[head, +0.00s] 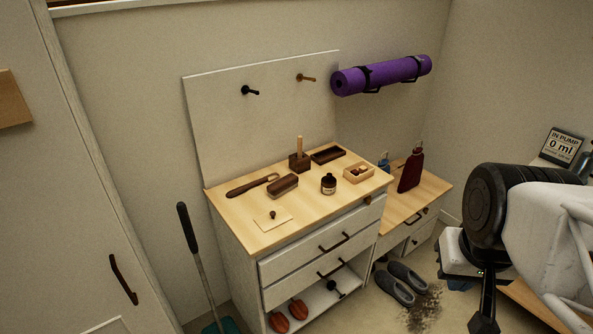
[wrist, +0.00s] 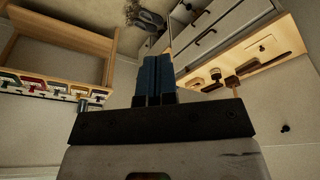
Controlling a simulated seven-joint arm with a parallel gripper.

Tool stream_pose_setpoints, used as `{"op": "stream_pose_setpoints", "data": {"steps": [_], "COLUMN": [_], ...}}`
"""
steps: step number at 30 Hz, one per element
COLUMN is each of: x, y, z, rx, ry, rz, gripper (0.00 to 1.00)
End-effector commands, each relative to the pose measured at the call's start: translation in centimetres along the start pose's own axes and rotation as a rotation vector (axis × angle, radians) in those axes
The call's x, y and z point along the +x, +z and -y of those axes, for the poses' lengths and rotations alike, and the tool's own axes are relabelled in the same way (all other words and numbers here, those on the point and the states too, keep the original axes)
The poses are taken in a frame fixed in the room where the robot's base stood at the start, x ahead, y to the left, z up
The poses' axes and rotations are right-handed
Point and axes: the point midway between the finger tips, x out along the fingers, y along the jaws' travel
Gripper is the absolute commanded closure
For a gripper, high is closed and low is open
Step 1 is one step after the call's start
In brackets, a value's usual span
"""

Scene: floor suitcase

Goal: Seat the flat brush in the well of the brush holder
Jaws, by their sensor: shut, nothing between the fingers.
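A block-shaped brown brush, which looks like the flat brush (head: 283,186), lies on the wooden dresser top (head: 240,214) near its middle. A dark open tray with a recess, probably the brush holder (head: 328,155), lies toward the back of the same top. Between them stands a dark block with an upright pale peg (head: 299,158). My gripper (wrist: 155,62) shows blue fingers pressed together, empty, in the wrist view. It is well away from the dresser, whose top shows small and upside down at the right there. I cannot clearly make out my gripper in the head view.
A pegboard (head: 265,110) rises behind. A lower cabinet (head: 428,193) with a dark red bottle (head: 411,171) adjoins on the right.

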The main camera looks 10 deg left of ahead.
Motion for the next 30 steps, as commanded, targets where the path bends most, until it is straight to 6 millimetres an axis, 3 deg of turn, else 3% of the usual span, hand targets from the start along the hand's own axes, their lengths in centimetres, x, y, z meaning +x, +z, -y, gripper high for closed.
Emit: {"op": "stream_pose_setpoints", "data": {"steps": [10, 25, 30], "x": [0.0, 0.0, 0.0], "y": [0.0, 0.0, 0.0], "z": [0.0, 0.0, 0.0], "rx": [0.0, 0.0, 0.0], "ry": [0.0, 0.0, 0.0], "rz": [0.0, 0.0, 0.0], "gripper": [0.98, 0.22, 0.19]}}
